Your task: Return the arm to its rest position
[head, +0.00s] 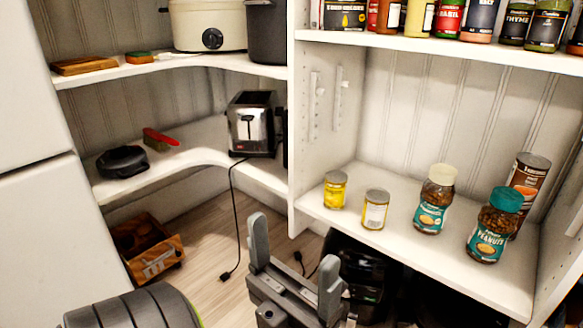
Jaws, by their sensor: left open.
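My left gripper (294,262) shows at the bottom middle of the head view, in front of the shelving and over the wooden floor. Its two grey fingers stand upright and wide apart. Nothing is between them, so it is open and empty. It appears apart from the shelf. The picture does not show my right gripper.
A wooden crate (150,250) sits on the floor.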

